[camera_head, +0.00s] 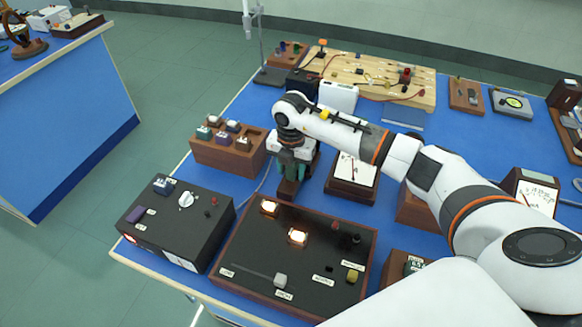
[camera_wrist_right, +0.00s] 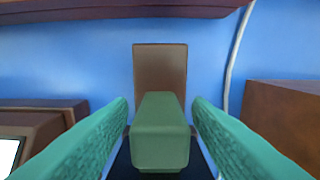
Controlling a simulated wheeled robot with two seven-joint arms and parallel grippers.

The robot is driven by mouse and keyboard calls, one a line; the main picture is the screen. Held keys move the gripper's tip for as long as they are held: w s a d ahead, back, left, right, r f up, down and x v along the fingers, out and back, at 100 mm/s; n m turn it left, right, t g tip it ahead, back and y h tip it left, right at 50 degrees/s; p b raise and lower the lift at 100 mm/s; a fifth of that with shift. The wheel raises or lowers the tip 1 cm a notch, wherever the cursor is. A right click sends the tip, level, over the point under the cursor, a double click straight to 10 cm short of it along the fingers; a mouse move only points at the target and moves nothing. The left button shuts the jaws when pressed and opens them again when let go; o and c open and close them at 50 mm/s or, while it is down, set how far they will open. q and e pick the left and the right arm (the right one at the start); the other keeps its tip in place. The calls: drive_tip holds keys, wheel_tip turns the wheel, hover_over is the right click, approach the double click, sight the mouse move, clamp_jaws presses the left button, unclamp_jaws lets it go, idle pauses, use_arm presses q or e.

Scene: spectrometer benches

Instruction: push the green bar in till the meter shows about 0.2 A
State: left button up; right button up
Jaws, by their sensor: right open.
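My right gripper (camera_head: 291,172) is over a small brown-and-black apparatus (camera_head: 289,189) in the middle of the bench. In the right wrist view its two green-padded fingers (camera_wrist_right: 160,118) are open, one on each side of the green bar (camera_wrist_right: 160,130). A narrow gap shows on each side of the bar. A brown strip (camera_wrist_right: 160,68) extends beyond the bar over the blue bench top. In the head view the fingers hide most of the bar. A meter with a white face (camera_head: 356,171) stands right of the gripper; its reading is too small to tell. My left gripper is not in view.
A black panel (camera_head: 320,245) with two lit lamps lies nearer the front edge. A dark control box (camera_head: 172,235) stands left of it. A wooden block with several pieces (camera_head: 243,158) is left of the gripper. Another meter (camera_head: 537,188) is at the right.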

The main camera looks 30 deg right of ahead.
drive_tip(key=shift+f, duration=0.4)
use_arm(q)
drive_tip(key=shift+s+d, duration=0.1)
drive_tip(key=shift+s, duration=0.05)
use_arm(e)
clamp_jaws()
drive_tip(key=shift+w+d+b, duration=0.95)
drive_tip(key=shift+d, duration=0.2)
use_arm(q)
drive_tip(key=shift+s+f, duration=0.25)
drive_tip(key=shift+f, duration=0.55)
use_arm(e)
unclamp_jaws()
use_arm(q)
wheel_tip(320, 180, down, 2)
drive_tip(key=shift+b, duration=0.85)
use_arm(e)
wheel_tip(320, 180, up, 12)
